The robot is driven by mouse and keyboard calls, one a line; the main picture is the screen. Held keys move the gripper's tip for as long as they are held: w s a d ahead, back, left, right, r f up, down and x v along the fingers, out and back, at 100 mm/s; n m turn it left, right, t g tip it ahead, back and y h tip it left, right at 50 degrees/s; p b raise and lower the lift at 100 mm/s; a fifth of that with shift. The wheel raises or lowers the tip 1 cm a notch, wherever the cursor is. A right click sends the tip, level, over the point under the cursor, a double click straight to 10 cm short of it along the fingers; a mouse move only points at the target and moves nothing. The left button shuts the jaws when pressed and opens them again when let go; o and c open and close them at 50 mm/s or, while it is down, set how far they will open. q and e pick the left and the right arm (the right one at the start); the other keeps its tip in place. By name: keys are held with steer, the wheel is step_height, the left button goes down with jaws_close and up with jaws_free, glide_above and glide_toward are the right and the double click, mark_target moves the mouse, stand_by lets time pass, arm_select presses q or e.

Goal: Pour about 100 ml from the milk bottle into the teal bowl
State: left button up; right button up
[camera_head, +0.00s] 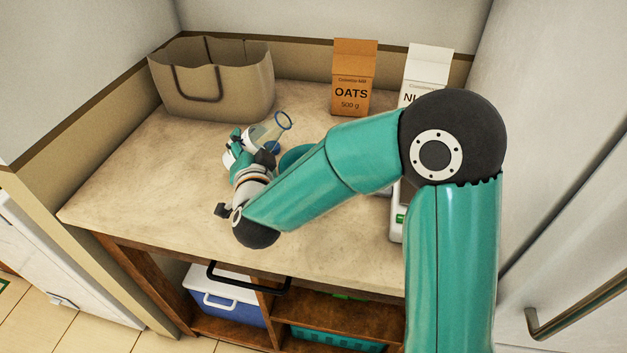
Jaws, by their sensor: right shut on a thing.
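My right gripper (241,149) is shut on the clear milk bottle (262,135), above the worktop. The bottle leans over, with its blue-rimmed end up and to the right; its contents are hard to make out. The teal bowl (295,156) is just to the right of the gripper, and my right forearm hides most of it. I cannot tell whether any milk is in the bowl or flowing. My left gripper is not in view.
A beige bag (215,95) stands at the back left. An oats carton (353,80) and a white carton (428,65) stand at the back right. A white device (396,222) is partly hidden behind my arm. The worktop's left front (140,195) is clear.

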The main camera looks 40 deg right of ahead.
mark_target(244, 145)
steer(key=w+m+t+b, duration=0.1)
steer(key=m+b, duration=0.1)
steer(key=b, duration=0.1)
steer(key=a+f+m+b, duration=0.1)
steer(key=b, duration=0.2)
steer(key=shift+w+a+m+t+h, duration=0.15)
steer(key=shift+w+m+t+h, duration=0.15)
steer(key=shift+w+m+t, duration=0.1)
steer(key=shift+r+m, duration=0.1)
steer(key=shift+m, duration=0.2)
steer(key=m+b, duration=0.1)
steer(key=b, duration=0.2)
steer(key=shift+s+r+t, duration=0.1)
steer(key=shift+s+t, duration=0.1)
steer(key=shift+t, duration=0.2)
steer(key=shift+s+d+r+m+h+b, duration=0.35)
steer(key=shift+r+m+h+b, duration=0.2)
steer(key=shift+b, duration=0.45)
steer(key=shift+r+m+b, duration=0.15)
steer(key=shift+m+b, duration=0.6)
steer(key=shift+b, duration=1.05)
steer(key=shift+r, duration=0.1)
steer(key=shift+w+a+r, duration=0.1)
steer(key=shift+w, duration=0.05)
steer(key=shift+r+m+t+h+b, duration=0.4)
steer(key=shift+r+m+h+b, duration=0.55)
steer(key=shift+b, duration=0.9)
